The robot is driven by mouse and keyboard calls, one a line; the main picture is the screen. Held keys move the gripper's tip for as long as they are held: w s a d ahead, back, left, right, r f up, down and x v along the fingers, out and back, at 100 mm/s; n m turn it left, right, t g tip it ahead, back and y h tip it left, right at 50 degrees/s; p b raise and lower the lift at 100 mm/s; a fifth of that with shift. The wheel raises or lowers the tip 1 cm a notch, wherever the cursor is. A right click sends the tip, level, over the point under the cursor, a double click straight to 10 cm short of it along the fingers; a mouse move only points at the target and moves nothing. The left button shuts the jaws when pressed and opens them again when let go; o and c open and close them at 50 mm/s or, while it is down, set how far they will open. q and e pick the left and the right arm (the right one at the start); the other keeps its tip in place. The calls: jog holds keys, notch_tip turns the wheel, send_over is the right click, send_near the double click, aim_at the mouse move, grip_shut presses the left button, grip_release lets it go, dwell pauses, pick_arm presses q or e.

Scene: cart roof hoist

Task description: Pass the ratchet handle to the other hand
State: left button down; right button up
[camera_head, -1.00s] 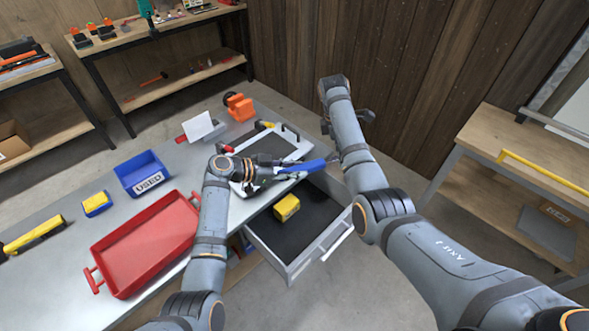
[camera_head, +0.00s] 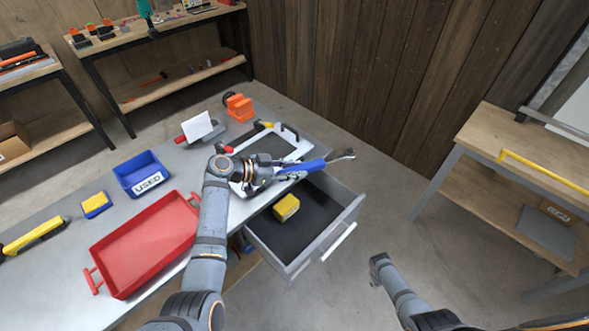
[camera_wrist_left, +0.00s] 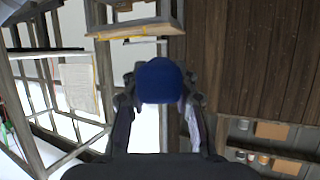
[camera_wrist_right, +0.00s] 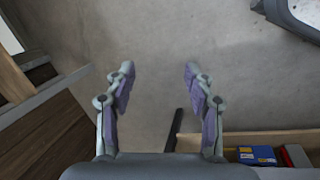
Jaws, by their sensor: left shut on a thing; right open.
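The ratchet handle (camera_head: 304,168) has a blue grip and a metal head that points right, above the open drawer. My left gripper (camera_head: 272,178) is shut on the grip near its left end. In the left wrist view the blue rounded end of the ratchet handle (camera_wrist_left: 159,80) sits between the fingers. My right gripper (camera_wrist_right: 158,72) is open and empty in the right wrist view, with floor between its fingers. In the head view my right arm is low at the right, well apart from the ratchet handle, and its fingers are not clear there.
The open drawer (camera_head: 288,269) holds a yellow block (camera_head: 286,207). A red tray (camera_head: 134,282), a blue bin (camera_head: 139,167) and an orange vise-like object (camera_head: 239,107) stand on the bench. A wooden table (camera_head: 535,150) stands at the right. The floor between is clear.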

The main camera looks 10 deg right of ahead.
jog(key=s+a+f+m+y, duration=0.1)
jog(key=s+a+f, duration=0.2)
jog(key=s, duration=0.5)
jog(key=s+a+f+m, duration=0.1)
jog(key=s+a+f, duration=0.1)
jog(key=s, duration=0.6)
jog(key=s+a+f+m+t+y, duration=0.1)
jog(key=s+a+f, duration=0.2)
jog(key=s, duration=0.5)
jog(key=shift+a+f+y, duration=0.3)
jog(key=shift+a, duration=0.3)
